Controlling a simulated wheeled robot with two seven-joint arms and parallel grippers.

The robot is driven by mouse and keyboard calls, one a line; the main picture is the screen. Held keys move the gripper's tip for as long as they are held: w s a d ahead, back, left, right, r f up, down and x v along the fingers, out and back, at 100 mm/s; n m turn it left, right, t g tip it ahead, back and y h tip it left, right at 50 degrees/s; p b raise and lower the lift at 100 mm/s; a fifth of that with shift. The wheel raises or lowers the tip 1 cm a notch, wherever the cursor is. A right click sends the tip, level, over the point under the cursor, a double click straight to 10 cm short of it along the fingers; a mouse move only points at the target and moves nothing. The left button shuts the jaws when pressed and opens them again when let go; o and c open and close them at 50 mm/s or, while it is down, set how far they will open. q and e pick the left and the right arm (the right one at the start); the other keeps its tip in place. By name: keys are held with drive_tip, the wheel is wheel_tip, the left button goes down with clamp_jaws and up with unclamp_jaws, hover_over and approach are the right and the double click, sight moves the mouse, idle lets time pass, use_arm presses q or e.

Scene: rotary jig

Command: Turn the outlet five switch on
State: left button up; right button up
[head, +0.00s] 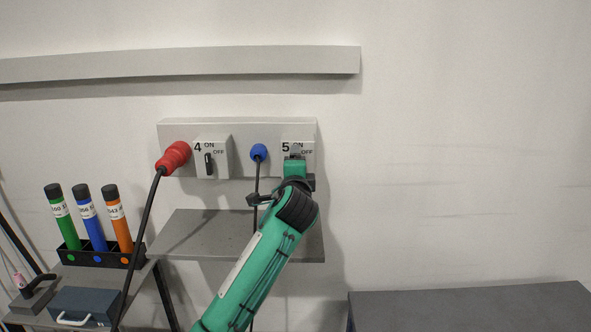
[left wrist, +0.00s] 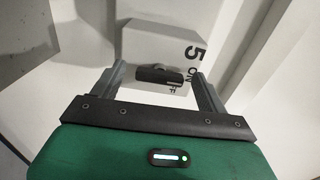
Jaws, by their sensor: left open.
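The outlet five switch box (head: 306,160) is on the wall panel, marked 5, ON and OFF. My left gripper (head: 295,161) is in front of it and hides its handle in the head view. In the left wrist view the white box (left wrist: 165,48) shows with its dark switch handle (left wrist: 160,74). The handle lies between the two spread fingers of my left gripper (left wrist: 158,73), one finger beyond each end, with gaps visible. The labels are near the handle's right end there. I cannot tell which label it points at. My right gripper is not in view.
Switch box 4 (head: 222,165) and a red plug (head: 174,157) are to the left. A blue plug (head: 258,152) with a hanging cable is close beside my left arm. A grey shelf (head: 190,238) juts out below. A rack (head: 105,259) holds coloured tubes. The right wall is clear.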

use_arm(q)
drive_tip(key=s+b, duration=0.4)
drive_tip(key=s, duration=0.9)
drive_tip(key=shift+s, duration=0.4)
